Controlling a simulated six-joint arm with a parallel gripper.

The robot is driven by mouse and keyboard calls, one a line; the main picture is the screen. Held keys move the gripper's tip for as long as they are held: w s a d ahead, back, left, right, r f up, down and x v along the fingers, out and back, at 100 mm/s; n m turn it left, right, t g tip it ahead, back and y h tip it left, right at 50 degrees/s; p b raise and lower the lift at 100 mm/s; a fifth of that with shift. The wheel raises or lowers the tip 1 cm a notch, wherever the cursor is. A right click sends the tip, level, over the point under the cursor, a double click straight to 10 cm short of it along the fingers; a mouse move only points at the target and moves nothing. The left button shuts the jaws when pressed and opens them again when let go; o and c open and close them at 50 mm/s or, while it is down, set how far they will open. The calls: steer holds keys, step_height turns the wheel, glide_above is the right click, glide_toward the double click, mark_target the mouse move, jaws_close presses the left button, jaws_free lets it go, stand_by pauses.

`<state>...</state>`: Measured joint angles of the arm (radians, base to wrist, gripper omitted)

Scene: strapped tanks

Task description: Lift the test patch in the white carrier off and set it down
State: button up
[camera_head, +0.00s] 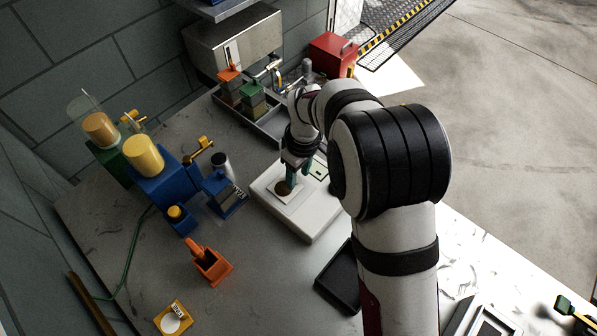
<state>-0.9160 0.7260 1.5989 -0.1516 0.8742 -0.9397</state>
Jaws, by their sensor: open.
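The white carrier (318,218) is a thick pale block in the middle of the table. A pale square patch with a brown round spot (284,190) lies in its left part. A second, pale green-edged piece (319,169) shows at its back right, partly hidden by my arm. Which of the two is the test patch I cannot tell for sure. My gripper (291,181) is open and points down right over the brown-spotted patch. Its fingertips are small here, and I cannot tell whether they touch the patch.
An empty-looking black tray (340,278) lies in front of the carrier, partly behind my arm. Blue tank units (165,185) are at left. A grey tray (262,128) with stacked blocks is behind.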

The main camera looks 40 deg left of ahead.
step_height(320, 180, up, 16)
steer(key=d, duration=0.1)
steer(key=shift+d, duration=0.2)
steer(key=shift+f, duration=0.1)
stand_by(0.3)
steer(key=s+d+r+m, duration=0.1)
steer(key=s+d+m, duration=0.2)
steer(key=d+m, duration=0.75)
steer(key=s+d+r+m, duration=0.2)
steer(key=d+m, duration=0.3)
steer(key=d, duration=1.1)
steer(key=s+d+f+m, duration=0.4)
steer(key=s+d+m, duration=0.2)
steer(key=s+m, duration=0.2)
steer(key=shift+s+y, duration=0.4)
steer(key=shift+s, duration=0.3)
steer(key=shift+c, duration=0.3)
